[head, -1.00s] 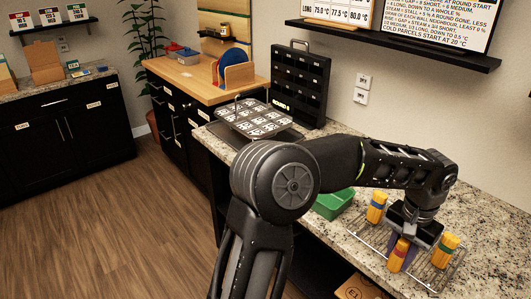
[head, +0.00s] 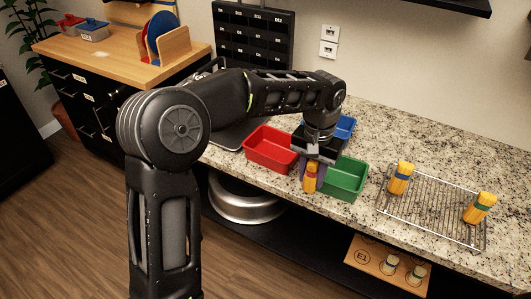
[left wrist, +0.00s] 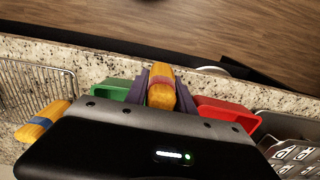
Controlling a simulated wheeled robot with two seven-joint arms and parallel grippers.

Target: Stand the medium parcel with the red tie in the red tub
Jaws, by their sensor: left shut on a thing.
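The parcel with the red tie (head: 310,178) is yellow-orange with a red band. My left gripper (head: 314,170) is shut on it and holds it roughly upright, in front of the gap between the red tub (head: 263,157) and the green tub (head: 346,190). In the left wrist view the parcel (left wrist: 160,96) sits between the purple fingers, with the red tub (left wrist: 228,113) to its right and the green tub (left wrist: 108,93) to its left. The red tub looks empty in the head view. My right gripper is not in view.
A blue tub (head: 345,126) stands behind the gripper. A wire rack (head: 430,207) at the right holds two other yellow parcels, a blue-tied one (head: 400,177) and another (head: 480,208). The counter behind the rack is clear.

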